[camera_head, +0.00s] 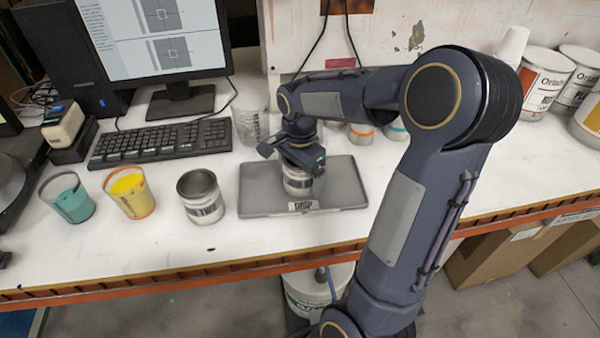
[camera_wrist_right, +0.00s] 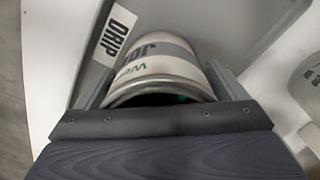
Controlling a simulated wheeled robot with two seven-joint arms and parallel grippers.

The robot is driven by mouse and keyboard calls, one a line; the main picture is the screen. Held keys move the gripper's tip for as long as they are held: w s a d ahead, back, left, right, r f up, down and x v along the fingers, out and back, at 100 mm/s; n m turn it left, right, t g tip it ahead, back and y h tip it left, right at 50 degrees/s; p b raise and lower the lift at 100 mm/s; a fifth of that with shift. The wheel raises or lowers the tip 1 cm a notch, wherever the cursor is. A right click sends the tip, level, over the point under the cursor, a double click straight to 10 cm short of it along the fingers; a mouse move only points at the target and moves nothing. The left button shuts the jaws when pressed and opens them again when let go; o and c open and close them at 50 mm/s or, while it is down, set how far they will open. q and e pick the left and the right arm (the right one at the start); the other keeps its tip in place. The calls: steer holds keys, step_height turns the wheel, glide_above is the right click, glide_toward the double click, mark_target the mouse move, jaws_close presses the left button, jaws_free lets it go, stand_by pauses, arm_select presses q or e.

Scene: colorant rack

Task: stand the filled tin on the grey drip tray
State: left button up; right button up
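The grey drip tray (camera_head: 258,186) lies flat on the white bench, with a DRIP label at its front edge; part of it also shows in the right wrist view (camera_wrist_right: 92,70). A white and grey tin (camera_head: 296,183) stands upright over the middle of the tray. My right gripper (camera_head: 302,160) reaches it from above, and its fingers sit against both sides of the tin (camera_wrist_right: 160,68) in the right wrist view. The tin's base appears to be on the tray, but contact is not certain. Most of its top is hidden. My left gripper is not in view.
Left of the tray are another open tin (camera_head: 203,205), a yellow cup (camera_head: 132,195) and a teal cup (camera_head: 70,200). Behind stand a keyboard (camera_head: 160,142), a clear beaker (camera_head: 249,122) and small colorant pots (camera_head: 360,133). Bench right of the tray is clear.

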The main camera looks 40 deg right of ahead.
steer(key=shift+o, duration=0.6)
steer(key=shift+r, duration=0.1)
steer(key=shift+r, duration=0.25)
step_height(320, 180, up, 11)
steer(key=s+a+f+n+t+y, duration=0.2)
steer(key=s+a+n, duration=0.5)
steer(key=s, duration=0.1)
steer(key=s+a+f+n+t+y, duration=0.1)
steer(key=s+a+f+n+t, duration=0.2)
steer(key=s+a+n, duration=0.4)
steer(key=shift+s+a+f+n+t+y+p, duration=0.25)
steer(key=shift+s+n+y+p, duration=0.2)
steer(key=shift+n, duration=0.35)
